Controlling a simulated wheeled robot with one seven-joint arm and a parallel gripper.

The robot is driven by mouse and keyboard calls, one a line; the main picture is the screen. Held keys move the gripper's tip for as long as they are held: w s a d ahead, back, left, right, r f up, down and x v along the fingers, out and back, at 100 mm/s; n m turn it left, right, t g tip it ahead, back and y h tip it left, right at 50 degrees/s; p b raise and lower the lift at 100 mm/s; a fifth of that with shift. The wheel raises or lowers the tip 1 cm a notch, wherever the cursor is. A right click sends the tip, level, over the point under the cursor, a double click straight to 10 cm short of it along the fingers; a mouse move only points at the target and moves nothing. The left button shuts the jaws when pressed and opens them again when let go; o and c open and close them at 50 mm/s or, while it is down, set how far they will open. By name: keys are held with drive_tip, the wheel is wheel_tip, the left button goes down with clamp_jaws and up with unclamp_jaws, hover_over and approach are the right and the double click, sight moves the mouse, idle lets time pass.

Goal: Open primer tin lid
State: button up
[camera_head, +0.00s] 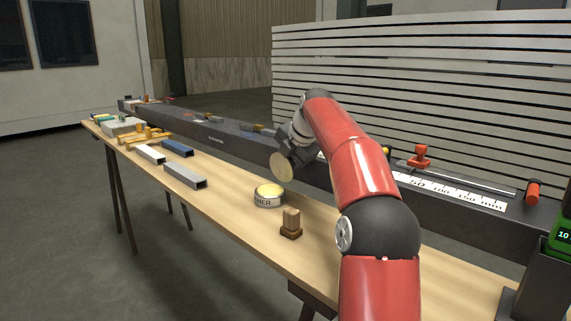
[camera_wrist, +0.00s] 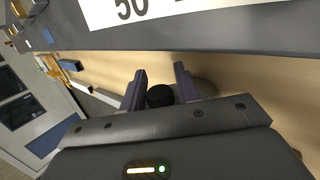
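The primer tin (camera_head: 268,201) stands upright on the wooden bench. It is a short round can with a pale label with dark letters, and its top shows a cream-yellow surface. My gripper (camera_head: 283,152) is above and slightly right of the tin. A round tan lid (camera_head: 281,167) hangs at my gripper, steeply tilted and clear of the tin. In the wrist view, my gripper's fingers (camera_wrist: 160,80) stand on either side of a black knob (camera_wrist: 160,96), with part of the brownish lid (camera_wrist: 207,87) behind the right finger. The tin is not identifiable there.
A wooden brush or block (camera_head: 291,223) stands just right of the tin. Grey and blue metal tubes (camera_head: 185,176) and yellow clamps (camera_head: 146,134) lie to the left. A long dark beam (camera_head: 235,138) with a white ruler (camera_head: 452,190) runs behind. Bare bench lies left of the tin.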

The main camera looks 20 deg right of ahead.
drive_tip(key=shift+o, duration=1.4)
drive_tip(key=v, duration=0.7)
drive_tip(key=shift+s+r+p, duration=0.3)
drive_tip(key=shift+p, duration=0.1)
drive_tip(key=shift+d, duration=0.1)
